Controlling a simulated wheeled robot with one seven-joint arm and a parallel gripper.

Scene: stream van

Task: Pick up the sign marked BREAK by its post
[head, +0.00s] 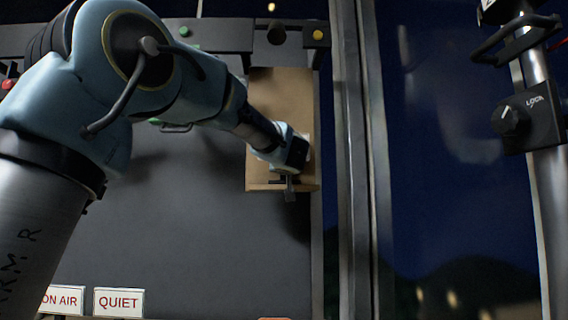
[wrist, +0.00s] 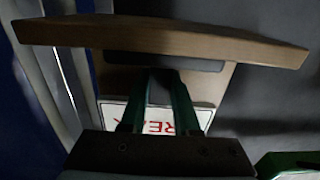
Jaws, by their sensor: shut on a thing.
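The sign marked BREAK (wrist: 153,122) is a white plate with red letters in the wrist view. Only the middle letters show; my gripper hides the rest. A white edge beside my wrist in the head view may be the same sign. My gripper (wrist: 160,78) has its two fingers closed around a dark upright part in front of the plate, which looks like the sign's post. The post is mostly hidden between the fingers. In the head view my gripper (head: 289,180) is over the front end of a wooden shelf (head: 263,100). I cannot tell whether the sign is lifted.
The shelf's front lip (wrist: 240,47) crosses the wrist view close to the fingers. An ON AIR sign (head: 62,300) and a QUIET sign (head: 118,302) stand at the bottom left. A window frame (head: 360,160) rises right of the shelf. The dark surface left of the shelf is mostly clear.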

